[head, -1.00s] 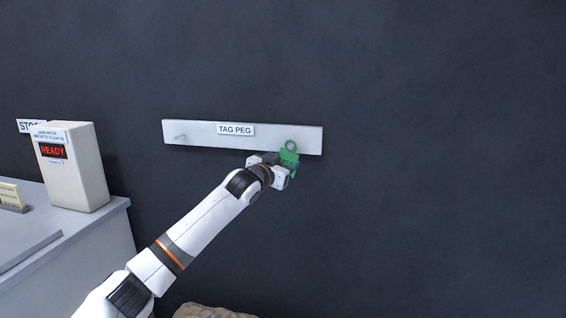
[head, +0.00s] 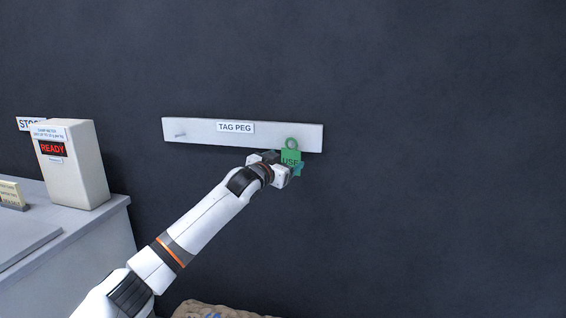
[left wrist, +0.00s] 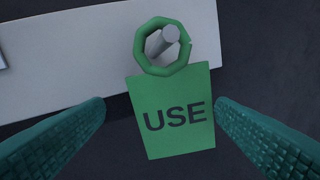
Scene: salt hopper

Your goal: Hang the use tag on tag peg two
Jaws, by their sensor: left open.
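The green use tag (head: 291,158) is at the right end of the tag peg board (head: 205,133). In the left wrist view the tag (left wrist: 174,115) faces me with its word USE, and its ring encircles a grey peg (left wrist: 162,41) on the board. The tag hangs slightly tilted. My left gripper (head: 284,173) is at the tag's lower part. In the left wrist view its two teal fingers (left wrist: 160,130) stand apart on either side of the tag, with gaps showing. My right gripper is not in view.
A second peg (head: 180,135) at the board's left end is bare. A white box with a READY display (head: 75,165) stands on a counter (head: 75,235) at the left. A tan sack (head: 215,310) shows at the bottom edge. The wall to the right is clear.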

